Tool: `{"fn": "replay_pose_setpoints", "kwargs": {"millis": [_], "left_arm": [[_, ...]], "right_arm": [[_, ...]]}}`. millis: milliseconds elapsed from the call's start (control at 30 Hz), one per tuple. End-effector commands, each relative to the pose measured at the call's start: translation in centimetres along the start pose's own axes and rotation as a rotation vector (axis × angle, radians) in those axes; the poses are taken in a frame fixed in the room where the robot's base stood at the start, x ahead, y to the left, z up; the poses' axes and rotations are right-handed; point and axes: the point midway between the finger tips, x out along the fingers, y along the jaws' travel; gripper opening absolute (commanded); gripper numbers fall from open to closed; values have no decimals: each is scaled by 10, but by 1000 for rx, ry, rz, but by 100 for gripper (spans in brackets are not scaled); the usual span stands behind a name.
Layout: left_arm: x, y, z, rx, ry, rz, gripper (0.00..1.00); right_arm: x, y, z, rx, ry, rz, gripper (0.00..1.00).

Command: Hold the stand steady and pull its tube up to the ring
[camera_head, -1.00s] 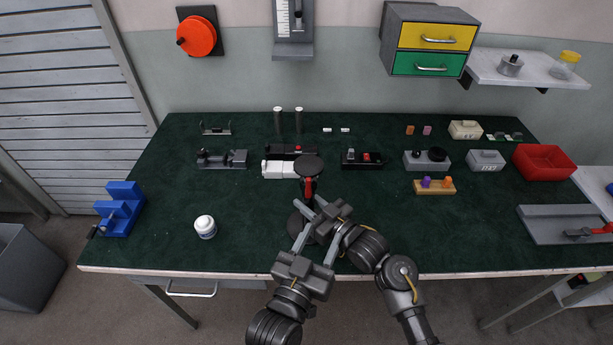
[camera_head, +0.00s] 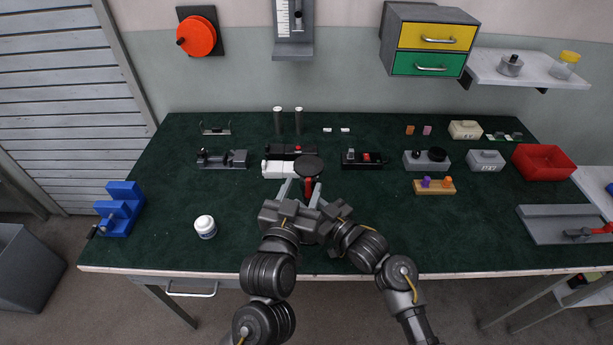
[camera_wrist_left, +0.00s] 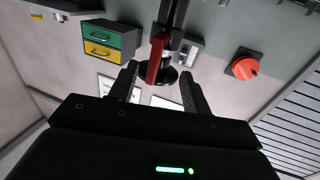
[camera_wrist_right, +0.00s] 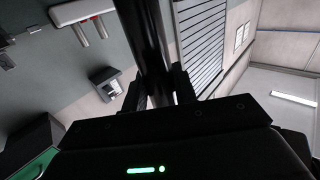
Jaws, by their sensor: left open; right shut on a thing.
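The stand has a dark round top (camera_head: 308,166) and a red part (camera_head: 308,188) below it. Its lower part and base are hidden behind my grippers in the head view. My left gripper (camera_head: 301,190) is open, one finger on each side of the red part. In the left wrist view the red part (camera_wrist_left: 158,57) and the dark disc (camera_wrist_left: 158,76) show between the open fingers. My right gripper (camera_wrist_right: 158,88) is shut on the stand's dark post (camera_wrist_right: 147,40), lower down; its fingers are mostly hidden in the head view. I cannot make out a ring on the tube.
A white block (camera_head: 278,169) and a black device (camera_head: 291,151) lie just behind the stand. A white jar (camera_head: 205,227) stands to the left. A black device (camera_head: 362,159) sits to the right.

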Motion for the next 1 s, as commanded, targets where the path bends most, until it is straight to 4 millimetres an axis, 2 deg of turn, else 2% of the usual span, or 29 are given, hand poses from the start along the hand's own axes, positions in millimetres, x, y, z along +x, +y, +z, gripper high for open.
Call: {"fn": "replay_pose_setpoints", "kwargs": {"millis": [100,300,667,1000], "left_arm": [[20,0,-1,2,2,0,48],[39,0,-1,0,1,-1,48],[42,0,0,-2,0,0,47],[42,0,0,-1,0,0,2]], "right_arm": [[0,0,0,0,0,1,2],[0,0,0,0,0,1,2],[0,0,0,0,0,1,2],[0,0,0,0,0,1,2]]}}
